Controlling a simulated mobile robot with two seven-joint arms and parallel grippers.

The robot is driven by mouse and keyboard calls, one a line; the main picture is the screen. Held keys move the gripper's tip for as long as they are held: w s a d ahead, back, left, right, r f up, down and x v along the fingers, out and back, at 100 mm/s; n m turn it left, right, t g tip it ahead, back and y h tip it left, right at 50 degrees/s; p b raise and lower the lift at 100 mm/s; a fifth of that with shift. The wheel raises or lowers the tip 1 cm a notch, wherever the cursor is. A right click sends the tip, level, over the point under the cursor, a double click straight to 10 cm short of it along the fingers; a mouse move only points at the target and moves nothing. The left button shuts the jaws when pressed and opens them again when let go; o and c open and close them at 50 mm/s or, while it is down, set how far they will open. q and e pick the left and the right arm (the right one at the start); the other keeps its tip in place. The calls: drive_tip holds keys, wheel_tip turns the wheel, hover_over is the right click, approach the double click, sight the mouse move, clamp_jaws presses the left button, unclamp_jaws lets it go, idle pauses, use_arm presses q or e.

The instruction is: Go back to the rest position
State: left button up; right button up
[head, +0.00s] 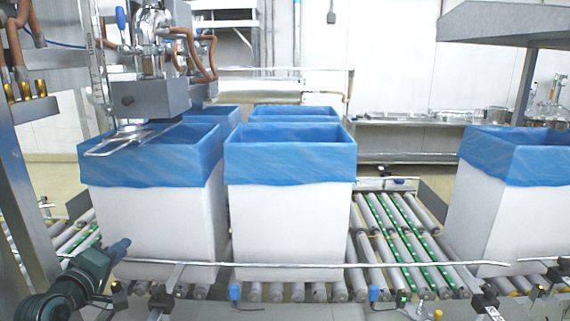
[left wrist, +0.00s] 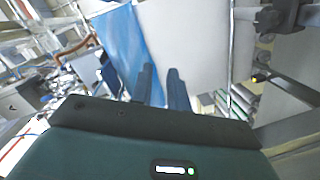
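My left gripper (head: 122,246) is low at the left of the head view, in front of the nearest left white box (head: 165,225). In the left wrist view its two dark fingers (left wrist: 161,72) stand apart with nothing visible between them. Beyond them are the white box wall (left wrist: 190,40) and its blue liner (left wrist: 118,45). Whether the fingers touch the box cannot be told. My right gripper is in neither view.
White boxes with blue liners folded over their rims, such as the middle one (head: 290,220) and the right one (head: 500,220), stand on a roller conveyor (head: 390,230). A metal guide rail (head: 400,265) runs along its front. A machine head (head: 150,98) hangs over the left box.

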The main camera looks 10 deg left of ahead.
use_arm(q)
drive_tip(key=s+d+f+m+g+h, duration=0.1)
drive_tip(key=s+d+f+m+g, duration=0.1)
drive_tip(key=s+d+f+m, duration=0.35)
drive_tip(key=s+d+f+m+g+h, duration=0.1)
drive_tip(key=s+d+f+m, duration=0.1)
drive_tip(key=d+f, duration=0.65)
drive_tip(key=s+d+f+m+g+h+p, duration=0.1)
drive_tip(key=s+d+f+m+g+h, duration=0.1)
drive_tip(key=s+d+f+m, duration=0.6)
drive_tip(key=s+d+f+g, duration=0.1)
drive_tip(key=s+d+f, duration=0.1)
drive_tip(key=s+d, duration=0.4)
drive_tip(key=shift+s, duration=0.95)
